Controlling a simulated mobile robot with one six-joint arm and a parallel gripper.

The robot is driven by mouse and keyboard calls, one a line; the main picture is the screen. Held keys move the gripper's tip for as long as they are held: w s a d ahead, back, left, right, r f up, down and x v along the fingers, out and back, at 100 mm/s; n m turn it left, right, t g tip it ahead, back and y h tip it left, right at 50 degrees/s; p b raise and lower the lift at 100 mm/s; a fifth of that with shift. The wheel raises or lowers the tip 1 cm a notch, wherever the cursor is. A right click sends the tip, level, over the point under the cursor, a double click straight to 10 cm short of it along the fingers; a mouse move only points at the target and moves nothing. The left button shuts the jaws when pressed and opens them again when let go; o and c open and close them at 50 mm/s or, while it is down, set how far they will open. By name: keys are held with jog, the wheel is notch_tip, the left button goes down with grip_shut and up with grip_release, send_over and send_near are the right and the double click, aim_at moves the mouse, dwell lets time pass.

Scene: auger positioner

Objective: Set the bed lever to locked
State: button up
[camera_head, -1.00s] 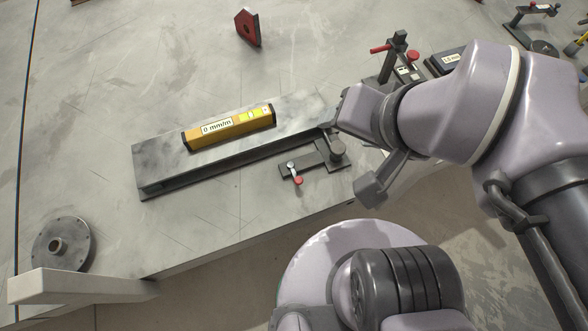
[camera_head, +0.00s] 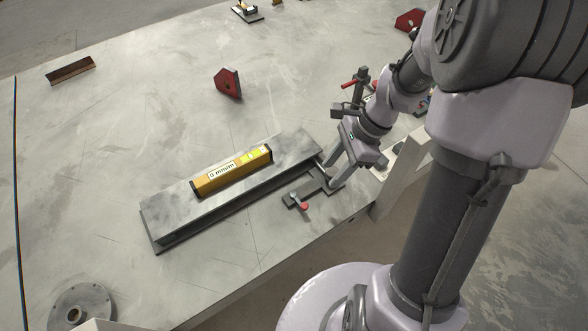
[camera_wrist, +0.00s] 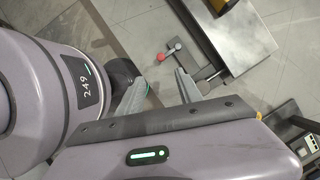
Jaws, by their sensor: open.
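The small lever with a red knob (camera_head: 304,206) sits on a dark flat bracket (camera_head: 312,186) beside the near right end of the steel beam. In the wrist view the red knob (camera_wrist: 178,46) and a pale ball (camera_wrist: 160,57) show beyond my fingertips. I cannot read a locked mark. My gripper (camera_head: 328,173) is open over the bracket's right end, right of the red knob and apart from it. In the wrist view the spread fingers (camera_wrist: 163,78) have nothing between them. The gripper hides part of the bracket.
A yellow level marked 0 mm/m (camera_head: 232,171) lies on the steel beam (camera_head: 165,218). A dark stand with a red handle (camera_head: 349,85) is behind my gripper. A red block (camera_head: 228,83) and a round flange (camera_head: 82,305) lie on the table. The front edge is close to the bracket.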

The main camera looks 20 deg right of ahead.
aim_at(305, 205)
jog(key=b+x, duration=0.6)
jog(key=x, duration=0.9)
jog(key=shift+w+f+b, duration=0.1)
jog(key=shift+f+b, duration=0.25)
jog(key=shift+f, duration=0.1)
grip_shut()
